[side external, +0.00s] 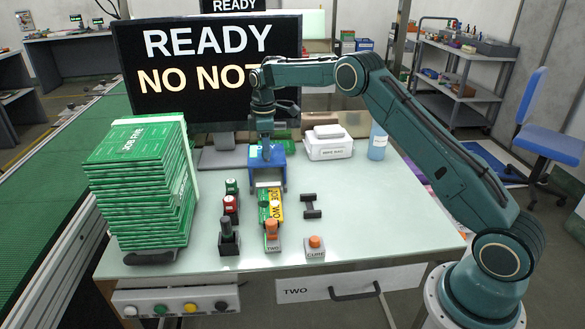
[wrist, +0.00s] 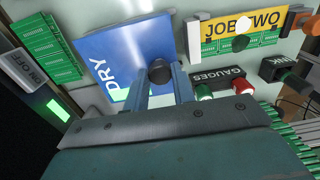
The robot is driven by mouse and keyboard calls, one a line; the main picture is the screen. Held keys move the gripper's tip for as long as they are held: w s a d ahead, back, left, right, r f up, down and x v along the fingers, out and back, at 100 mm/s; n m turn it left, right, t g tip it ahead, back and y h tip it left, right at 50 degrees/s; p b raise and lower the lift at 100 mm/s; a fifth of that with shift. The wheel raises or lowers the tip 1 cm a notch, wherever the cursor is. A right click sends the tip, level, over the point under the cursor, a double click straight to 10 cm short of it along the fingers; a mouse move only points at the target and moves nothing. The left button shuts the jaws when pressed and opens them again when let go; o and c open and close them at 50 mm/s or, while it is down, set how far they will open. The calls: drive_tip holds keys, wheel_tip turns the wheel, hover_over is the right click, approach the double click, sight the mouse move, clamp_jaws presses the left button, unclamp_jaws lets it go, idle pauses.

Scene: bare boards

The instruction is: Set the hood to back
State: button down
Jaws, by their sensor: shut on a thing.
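The blue hood (side external: 278,158) stands towards the back of the table in the side view, behind a small green board with a yellow JOB TWO label (side external: 277,205). In the wrist view the hood (wrist: 112,58) shows its blue top with the letters DRY partly hidden by my gripper. A round black knob (wrist: 160,70) sits on that top. My gripper (wrist: 163,84) is shut on the knob, with one finger on each side of it. In the side view my gripper (side external: 266,143) comes down from above onto the hood.
A tall green JOB FIVE stack (side external: 140,180) stands at the left. Red and green GAUGES buttons (side external: 231,203), a black lever (side external: 228,238), an orange-topped TWO piece (side external: 272,237) and an orange CURE button (side external: 315,246) stand nearer. A white box (side external: 328,147) stands back right. The right front tabletop is clear.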

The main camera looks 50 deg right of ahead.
drive_tip(key=shift+w+d+r, duration=0.1)
drive_tip(key=shift+w+d, duration=0.1)
drive_tip(key=shift+d, duration=0.1)
drive_tip(key=c, duration=1.3)
unclamp_jaws()
drive_tip(key=shift+c, duration=0.2)
drive_tip(key=shift+o, duration=0.9)
drive_tip(key=shift+a, duration=0.1)
wheel_tip(320, 180, up, 14)
drive_tip(key=shift+s, duration=0.1)
